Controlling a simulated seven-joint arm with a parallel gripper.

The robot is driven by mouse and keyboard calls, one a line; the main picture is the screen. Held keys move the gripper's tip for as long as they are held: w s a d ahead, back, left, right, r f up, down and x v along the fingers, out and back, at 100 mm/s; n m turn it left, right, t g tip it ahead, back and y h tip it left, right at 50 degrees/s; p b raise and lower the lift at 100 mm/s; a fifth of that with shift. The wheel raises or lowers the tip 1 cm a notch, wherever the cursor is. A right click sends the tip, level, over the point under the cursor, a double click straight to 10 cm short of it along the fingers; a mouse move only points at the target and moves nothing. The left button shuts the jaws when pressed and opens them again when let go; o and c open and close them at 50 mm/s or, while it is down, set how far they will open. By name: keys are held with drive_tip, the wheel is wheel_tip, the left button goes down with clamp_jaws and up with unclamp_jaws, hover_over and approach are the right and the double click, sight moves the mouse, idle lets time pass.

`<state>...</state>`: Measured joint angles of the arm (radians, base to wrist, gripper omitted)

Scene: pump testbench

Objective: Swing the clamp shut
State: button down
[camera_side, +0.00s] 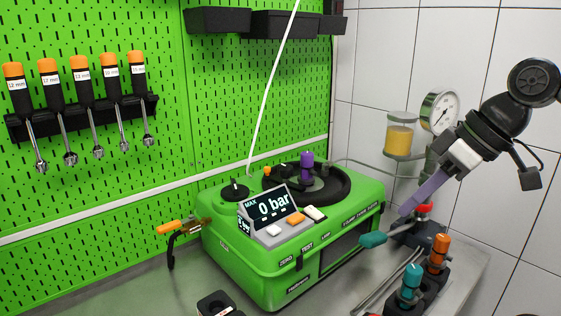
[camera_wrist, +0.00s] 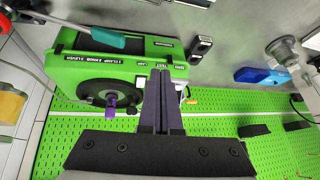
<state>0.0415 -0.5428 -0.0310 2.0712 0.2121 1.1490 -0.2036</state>
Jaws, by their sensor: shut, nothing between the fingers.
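My gripper (camera_side: 404,214), with long purple fingers, is shut and empty. It is raised in front of and right of the green pump bench (camera_side: 235,262), apart from it. On the bench top is a black round ring (camera_side: 338,190) with an upright purple knob (camera_side: 307,160) at its back, which may belong to the clamp; I cannot tell how far the clamp is swung. In the wrist view, the fingers (camera_wrist: 160,73) point across the bench, with the ring (camera_wrist: 92,87) and purple knob (camera_wrist: 111,101) to their left. A teal-handled lever (camera_side: 373,240) sticks out near the bench's right front.
A display (camera_side: 273,207) reading 0 bar stands on the bench. A gauge (camera_side: 439,110) and yellow-filled jar (camera_side: 398,139) are behind my gripper. Teal (camera_side: 411,279) and orange (camera_side: 439,250) handles stand at the front right. Orange-topped tools (camera_side: 81,85) hang on the pegboard.

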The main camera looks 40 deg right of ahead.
drive_tip(key=w+d+r+y, duration=0.1)
drive_tip(key=w+r, duration=0.4)
drive_tip(key=w, duration=0.5)
drive_tip(key=w+d+r+y, duration=0.2)
drive_tip(key=w+r, duration=0.3)
drive_tip(key=w, duration=0.5)
drive_tip(key=w+d+f+m, duration=0.1)
drive_tip(key=w+d+f, duration=0.7)
drive_tip(key=w+d, duration=0.2)
drive_tip(key=shift+w+f+g, duration=0.15)
drive_tip(key=shift+w+g, duration=0.15)
drive_tip(key=shift+w, duration=0.65)
drive_tip(key=shift+a+f, duration=0.1)
drive_tip(key=shift+a, duration=0.05)
